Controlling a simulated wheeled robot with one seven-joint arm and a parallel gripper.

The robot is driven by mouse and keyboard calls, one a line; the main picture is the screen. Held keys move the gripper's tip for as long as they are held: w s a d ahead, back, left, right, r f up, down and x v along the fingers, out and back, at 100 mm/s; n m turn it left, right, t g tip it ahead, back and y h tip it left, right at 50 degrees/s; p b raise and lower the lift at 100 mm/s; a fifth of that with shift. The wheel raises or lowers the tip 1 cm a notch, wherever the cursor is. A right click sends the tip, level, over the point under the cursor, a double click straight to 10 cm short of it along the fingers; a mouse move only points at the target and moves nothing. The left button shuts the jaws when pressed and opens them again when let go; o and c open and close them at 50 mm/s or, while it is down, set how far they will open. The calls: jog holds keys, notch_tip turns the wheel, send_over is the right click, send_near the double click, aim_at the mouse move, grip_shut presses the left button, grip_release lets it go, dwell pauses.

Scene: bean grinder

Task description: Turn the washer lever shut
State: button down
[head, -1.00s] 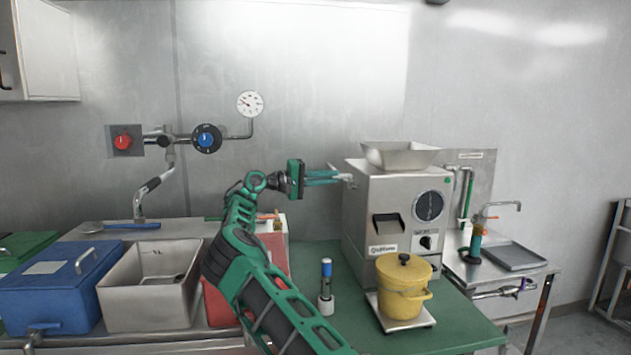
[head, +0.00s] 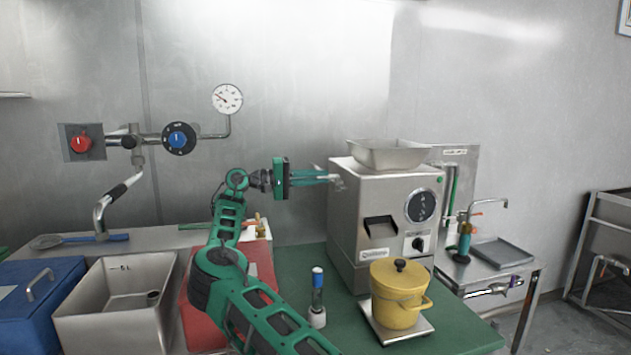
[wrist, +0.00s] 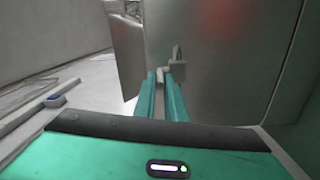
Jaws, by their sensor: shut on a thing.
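My gripper (head: 328,178) is at the left side of the steel grinder (head: 378,218), its teal fingers pointing right. The fingers are shut on a small grey lever (wrist: 177,60) that stands out from the metal side panel. In the head view the lever (head: 338,184) is small, and the fingertips partly hide it. In the wrist view the fingers (wrist: 162,76) lie close together at its base. I cannot tell from its shape how far it is turned.
A steel basin (head: 112,312) is at left. A tap (head: 490,206) with an orange lever is on the right bench. Wall pipes carry a red knob (head: 81,143) and blue knob (head: 178,139).

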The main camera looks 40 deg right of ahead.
jog(key=c, duration=1.8)
grip_release()
jog(key=shift+w+a+f, duration=0.1)
jog(key=shift+a+f, duration=0.15)
jog(key=shift+f, duration=0.05)
jog(key=shift+r, duration=0.1)
jog(key=shift+a, duration=0.1)
jog(key=shift+w+a, duration=0.15)
jog(key=v, duration=0.7)
jog(key=shift+w, duration=0.1)
